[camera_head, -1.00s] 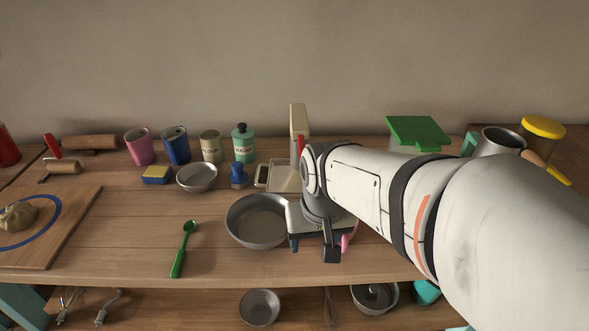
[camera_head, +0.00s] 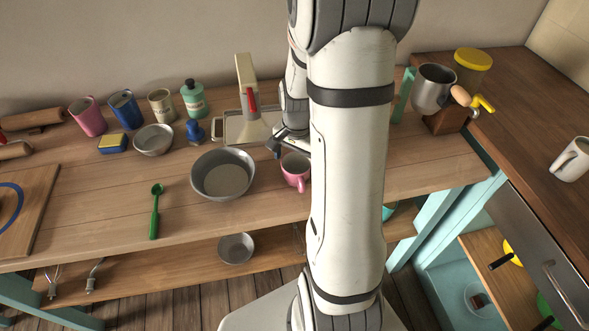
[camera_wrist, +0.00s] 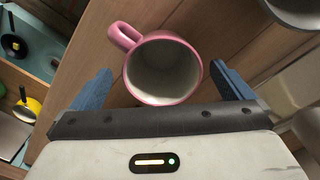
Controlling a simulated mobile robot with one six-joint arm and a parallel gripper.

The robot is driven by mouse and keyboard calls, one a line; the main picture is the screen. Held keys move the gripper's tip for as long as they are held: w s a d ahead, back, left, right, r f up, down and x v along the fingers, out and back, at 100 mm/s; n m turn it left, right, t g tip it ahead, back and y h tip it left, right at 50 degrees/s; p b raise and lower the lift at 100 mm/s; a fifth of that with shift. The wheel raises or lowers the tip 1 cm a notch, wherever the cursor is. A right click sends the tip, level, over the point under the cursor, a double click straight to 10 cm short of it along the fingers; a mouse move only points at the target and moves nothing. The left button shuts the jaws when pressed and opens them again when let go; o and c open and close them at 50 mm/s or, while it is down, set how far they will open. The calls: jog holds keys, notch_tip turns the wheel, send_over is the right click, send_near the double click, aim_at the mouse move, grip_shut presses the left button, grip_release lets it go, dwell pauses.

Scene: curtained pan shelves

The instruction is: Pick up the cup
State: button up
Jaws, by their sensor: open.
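A pink cup (camera_head: 296,171) stands upright near the front edge of the wooden table, right of a large grey bowl. In the wrist view the pink cup (camera_wrist: 161,68) is seen from above, empty, with its handle to the upper left. My gripper (camera_head: 284,147) is just behind the cup in the head view. In the wrist view my gripper (camera_wrist: 163,88) is open, its blue fingers apart on either side of the cup's near rim. My arm covers part of the table right of the cup.
The grey bowl (camera_head: 223,174) is close on the left. A scale-like device (camera_head: 249,100) stands behind. Another pink cup (camera_head: 88,116) and a blue cup (camera_head: 125,108) are at the back left. A white mug (camera_head: 570,160) is on the right counter. Table around the green spoon (camera_head: 155,211) is clear.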

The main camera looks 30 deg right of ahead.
aim_at(295, 169)
jog(key=shift+w+a+f+p, duration=0.15)
jog(key=shift+f+p, duration=0.25)
jog(key=shift+f, duration=1.75)
jog(key=shift+c, duration=0.3)
jog(key=c, duration=1.1)
